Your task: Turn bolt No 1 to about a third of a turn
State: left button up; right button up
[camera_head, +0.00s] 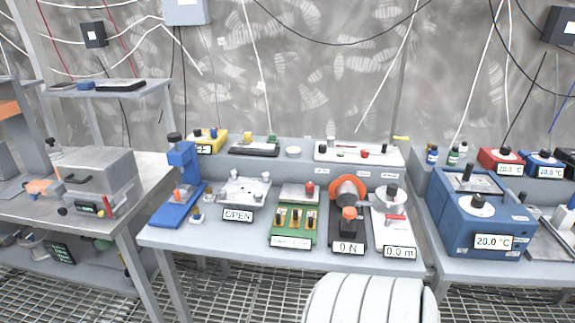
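Neither of my grippers shows in the head view. I cannot tell which piece is bolt No 1, as no such marking is legible. Nothing is seen touching these devices.
A blue press (183,190) stands left on the middle table (215,250). An orange-and-black device (349,205) marked 0 N and a white reel device (391,210) stand right. A blue 20.0 °C unit (470,230) is farther right.

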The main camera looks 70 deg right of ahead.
aim_at(222, 193)
jog(key=z, duration=1.8)
